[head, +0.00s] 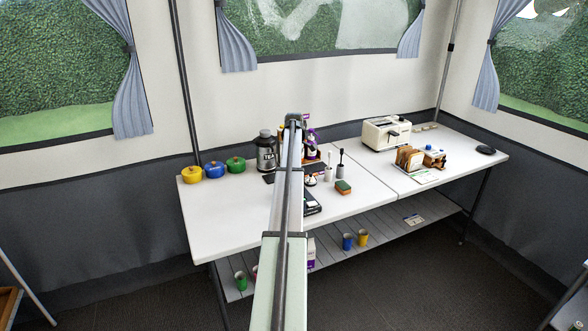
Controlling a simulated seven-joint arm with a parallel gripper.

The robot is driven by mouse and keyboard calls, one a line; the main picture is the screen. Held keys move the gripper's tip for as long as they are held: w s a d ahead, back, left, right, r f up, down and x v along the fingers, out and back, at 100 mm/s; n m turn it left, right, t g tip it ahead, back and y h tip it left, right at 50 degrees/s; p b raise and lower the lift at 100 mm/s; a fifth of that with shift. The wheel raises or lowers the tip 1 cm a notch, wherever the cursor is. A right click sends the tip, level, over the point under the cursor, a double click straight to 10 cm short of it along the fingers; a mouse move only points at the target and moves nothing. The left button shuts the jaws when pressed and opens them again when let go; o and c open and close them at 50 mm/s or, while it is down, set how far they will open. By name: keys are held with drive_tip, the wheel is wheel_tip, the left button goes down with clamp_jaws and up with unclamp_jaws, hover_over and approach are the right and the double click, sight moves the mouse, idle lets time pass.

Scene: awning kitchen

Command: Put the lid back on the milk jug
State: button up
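A grey can-shaped jug (266,152) with a dark label and pale marks stands upright at the back of the white table, just left of my arm. It looks most like the milk jug. Its top is dark, and I cannot tell whether that is a lid or an open neck. A small round whitish thing with a dark top (311,181) lies right of my arm; it is too small to tell if it is the lid. My arm rises through the middle of the view and hides part of the table. I cannot make out my gripper's fingers.
Yellow (192,174), blue (215,169) and green (236,165) pots stand at the table's left end. A toaster (387,134), toast rack (409,158) and sponge (343,187) are to the right. Cups stand on the lower shelf (390,234). The front-left tabletop (225,215) is clear.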

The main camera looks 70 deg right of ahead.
drive_tip(key=o, duration=1.1)
drive_tip(key=shift+o, duration=0.5)
drive_tip(key=shift+r, duration=0.15)
drive_tip(key=shift+r, duration=3.35)
clamp_jaws()
drive_tip(key=shift+f, duration=2.5)
